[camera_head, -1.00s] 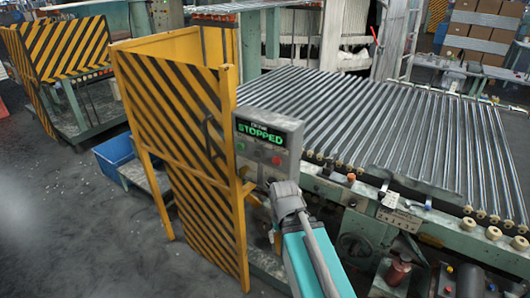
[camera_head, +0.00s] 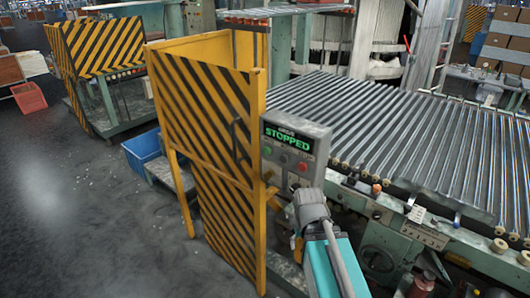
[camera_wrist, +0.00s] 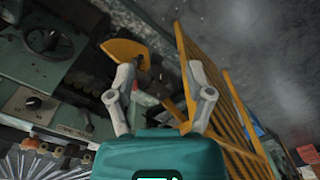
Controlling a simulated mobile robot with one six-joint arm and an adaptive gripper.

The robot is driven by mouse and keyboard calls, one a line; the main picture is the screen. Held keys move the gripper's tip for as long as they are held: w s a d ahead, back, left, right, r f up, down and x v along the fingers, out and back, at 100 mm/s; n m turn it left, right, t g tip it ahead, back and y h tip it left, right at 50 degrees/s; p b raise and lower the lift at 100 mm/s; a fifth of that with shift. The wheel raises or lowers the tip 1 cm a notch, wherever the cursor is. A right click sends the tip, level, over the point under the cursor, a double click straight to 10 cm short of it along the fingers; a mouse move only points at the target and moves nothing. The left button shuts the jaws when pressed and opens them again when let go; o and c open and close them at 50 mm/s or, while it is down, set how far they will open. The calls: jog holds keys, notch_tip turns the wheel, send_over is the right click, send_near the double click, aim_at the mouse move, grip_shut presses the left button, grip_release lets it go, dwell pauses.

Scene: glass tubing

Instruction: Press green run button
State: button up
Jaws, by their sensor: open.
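The grey control panel (camera_head: 310,140) stands beside the yellow-and-black guard in the head view. Its screen (camera_head: 288,136) reads STOPPED in green. A small green button (camera_head: 267,150) shows at the panel's left, below the screen, and a red button (camera_head: 303,167) shows at the right. My gripper (camera_wrist: 166,66) is open and empty in the wrist view, its two fingers spread apart. In the head view my arm is just below the panel, and the fingers cannot be made out there. I see no contact with the button. The panel face is not clear in the wrist view.
The striped guard (camera_head: 205,115) rises close left of the panel. A conveyor bed of glass tubes (camera_head: 400,125) extends to the right. A blue bin (camera_head: 142,150) is behind the guard. Open floor (camera_head: 90,210) lies at the left.

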grip_shut()
dwell(1.3)
